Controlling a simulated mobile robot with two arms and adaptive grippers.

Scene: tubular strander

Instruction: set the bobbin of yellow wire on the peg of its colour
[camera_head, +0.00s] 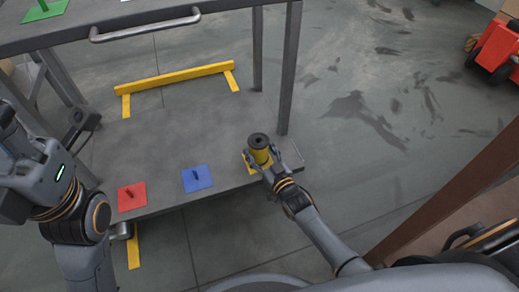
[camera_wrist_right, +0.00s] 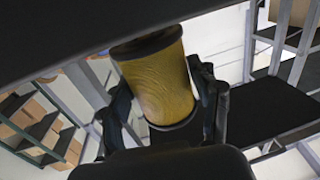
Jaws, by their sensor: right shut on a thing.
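The bobbin of yellow wire (camera_head: 261,156), with dark flanges, is upright at the right end of the grey lower shelf. My right gripper (camera_head: 272,165) is shut on it from the front right. The right wrist view also shows the bobbin (camera_wrist_right: 160,85) between both fingers. A yellow plate (camera_head: 251,168) shows partly under the bobbin. Its peg is hidden, and I cannot tell whether the bobbin rests on the plate or is just above it. My left gripper (camera_head: 12,135) is at the left edge, away from the bobbin; its jaws are unclear.
A blue plate with a peg (camera_head: 197,179) and a red plate with a peg (camera_head: 131,196) lie left along the shelf (camera_head: 185,130). A green plate (camera_head: 45,11) lies on the upper top. A table leg (camera_head: 289,70) stands behind the bobbin.

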